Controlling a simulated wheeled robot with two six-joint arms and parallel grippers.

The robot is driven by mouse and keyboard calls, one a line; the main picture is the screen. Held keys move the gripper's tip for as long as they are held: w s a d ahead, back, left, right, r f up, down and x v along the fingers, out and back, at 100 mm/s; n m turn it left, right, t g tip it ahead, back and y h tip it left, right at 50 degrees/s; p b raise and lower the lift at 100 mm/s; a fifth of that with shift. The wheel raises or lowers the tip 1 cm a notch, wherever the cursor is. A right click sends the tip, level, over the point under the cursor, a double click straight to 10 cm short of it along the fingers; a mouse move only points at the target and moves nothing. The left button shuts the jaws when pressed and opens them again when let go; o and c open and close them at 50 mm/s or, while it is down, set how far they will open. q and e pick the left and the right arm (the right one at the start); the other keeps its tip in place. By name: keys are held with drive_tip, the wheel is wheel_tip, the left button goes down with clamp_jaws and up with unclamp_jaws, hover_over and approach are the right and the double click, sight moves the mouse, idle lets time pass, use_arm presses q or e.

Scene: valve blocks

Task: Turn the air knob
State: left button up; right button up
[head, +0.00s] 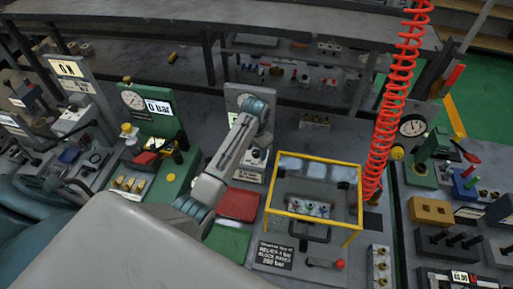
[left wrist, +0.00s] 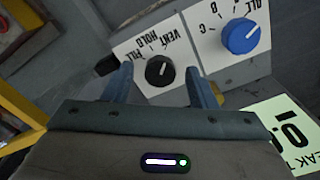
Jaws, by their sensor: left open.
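In the left wrist view a black round knob (left wrist: 159,70) sits on a white plate marked FILL, HOLD and VENT, upside down in this view. Its white pointer line aims up toward the lettering. No label reading "air" is legible. My left gripper (left wrist: 162,88) is open, its two blue-grey fingers on either side of the black knob in the picture; I cannot tell whether they touch it. In the head view my left gripper (head: 257,150) is over the small panel below the gauge; the knob is hidden there. My right gripper is not in view.
A blue knob (left wrist: 240,36) on a second white plate is close to the right finger. In the head view a yellow-framed box (head: 312,163) and a red coiled hose (head: 394,95) stand to the right. A green gauge block (head: 155,118) stands left.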

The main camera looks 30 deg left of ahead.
use_arm(q)
drive_tip(key=shift+c, duration=0.6)
drive_tip(key=c, duration=0.7)
drive_tip(key=shift+c, duration=0.8)
drive_tip(key=n, duration=0.3)
drive_tip(key=shift+n, duration=0.3)
drive_tip(key=n, duration=0.9)
drive_tip(key=shift+n, duration=2.7)
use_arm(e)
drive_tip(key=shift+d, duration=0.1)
